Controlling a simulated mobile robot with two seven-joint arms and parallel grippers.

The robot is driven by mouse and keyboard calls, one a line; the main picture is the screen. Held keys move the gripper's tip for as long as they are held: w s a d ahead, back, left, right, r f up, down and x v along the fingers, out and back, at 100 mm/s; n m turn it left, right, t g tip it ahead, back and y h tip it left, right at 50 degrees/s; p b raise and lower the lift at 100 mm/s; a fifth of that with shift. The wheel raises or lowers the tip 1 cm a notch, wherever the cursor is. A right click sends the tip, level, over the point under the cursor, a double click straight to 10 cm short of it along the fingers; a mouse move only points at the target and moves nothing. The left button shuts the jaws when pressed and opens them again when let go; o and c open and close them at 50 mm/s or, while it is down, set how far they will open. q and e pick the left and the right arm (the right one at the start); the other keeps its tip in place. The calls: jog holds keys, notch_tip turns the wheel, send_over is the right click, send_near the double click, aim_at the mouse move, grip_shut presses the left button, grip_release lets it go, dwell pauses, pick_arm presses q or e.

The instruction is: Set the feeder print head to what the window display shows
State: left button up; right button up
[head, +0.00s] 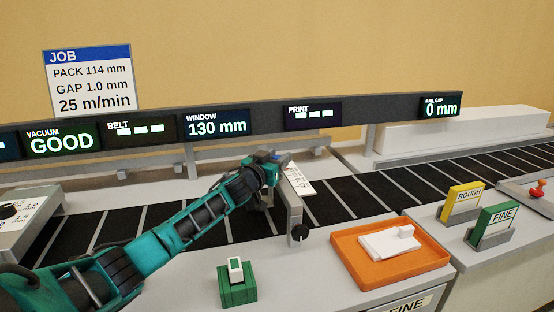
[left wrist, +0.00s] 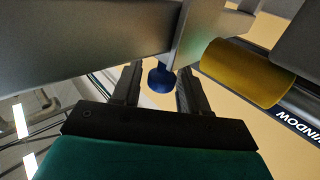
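The window display (head: 217,124) on the dark rail reads 130 mm. A grey bar (head: 291,204), apparently the feeder print head's mount, crosses the belt with a small printed scale (head: 298,181) beside it. The scale is too small to read. My left gripper (head: 267,163) is at the bar's far end. In the left wrist view, my left gripper's fingers (left wrist: 158,82) are apart, with a blue knob (left wrist: 160,79) under a grey metal part showing between them. I cannot tell whether they touch it. My right gripper is not in view.
A black knob (head: 299,232) is on the bar's near end. An orange tray (head: 345,255) holding a white piece, a green block (head: 237,291) with a switch, and ROUGH (head: 461,203) and FINE (head: 493,227) cards stand on the front counter. A yellow cylinder (left wrist: 246,73) is close by the gripper.

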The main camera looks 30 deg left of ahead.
pick_arm(q)
jog(key=shift+o, duration=0.6)
jog(key=shift+f, duration=0.1)
jog(key=shift+s+f, duration=0.1)
jog(key=shift+s, duration=0.45)
jog(key=s+d, duration=0.1)
jog(key=s, duration=1)
jog(key=shift+s, duration=0.4)
